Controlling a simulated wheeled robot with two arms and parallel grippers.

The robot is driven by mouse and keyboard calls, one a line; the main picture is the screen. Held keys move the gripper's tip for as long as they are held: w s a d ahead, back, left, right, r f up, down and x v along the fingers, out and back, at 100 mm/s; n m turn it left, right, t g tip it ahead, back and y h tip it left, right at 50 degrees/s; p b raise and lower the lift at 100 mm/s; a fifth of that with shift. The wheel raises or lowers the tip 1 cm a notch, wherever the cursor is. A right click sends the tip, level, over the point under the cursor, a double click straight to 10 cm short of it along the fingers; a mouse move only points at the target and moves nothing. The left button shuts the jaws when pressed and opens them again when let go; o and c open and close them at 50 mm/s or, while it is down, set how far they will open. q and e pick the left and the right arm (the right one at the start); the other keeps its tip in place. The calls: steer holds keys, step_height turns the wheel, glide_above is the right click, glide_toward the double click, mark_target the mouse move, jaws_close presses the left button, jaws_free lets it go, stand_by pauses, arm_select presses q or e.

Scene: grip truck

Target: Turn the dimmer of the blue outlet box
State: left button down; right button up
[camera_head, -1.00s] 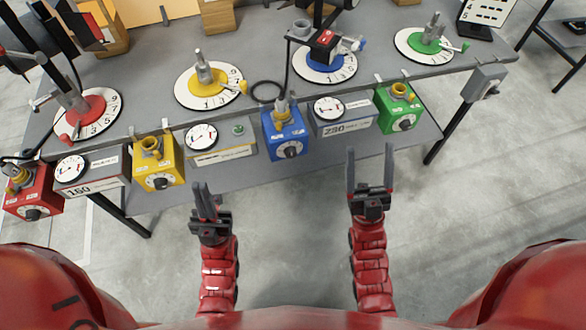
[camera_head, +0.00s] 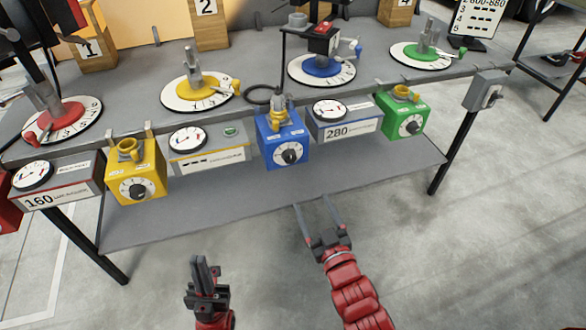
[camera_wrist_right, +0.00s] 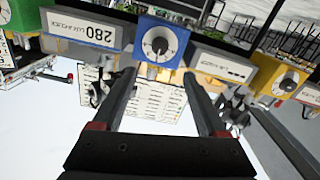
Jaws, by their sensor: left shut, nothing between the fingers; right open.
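The blue outlet box (camera_head: 282,138) hangs at the front edge of the bench, with a yellow fitting on top. Its round dimmer (camera_head: 291,153) is a black knob on a white dial on the front face. In the right wrist view the box (camera_wrist_right: 174,38) and its dimmer (camera_wrist_right: 159,44) show beyond the fingers, near the top centre. My right gripper (camera_head: 318,212) is open and empty, below and slightly right of the blue box, apart from it. My left gripper (camera_head: 202,268) is shut and empty, low and left, well away from the boxes.
A yellow box (camera_head: 135,172) and a green box (camera_head: 404,117) hang along the same edge. Meters, one reading 280 (camera_head: 345,120), stand between them. A grey lower shelf (camera_head: 230,200) lies beneath the boxes. The floor on the right is clear.

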mark_target(291, 160)
steer(key=x, duration=1.5)
steer(key=shift+w+a, duration=0.1)
steer(key=shift+w, duration=0.05)
jaws_close()
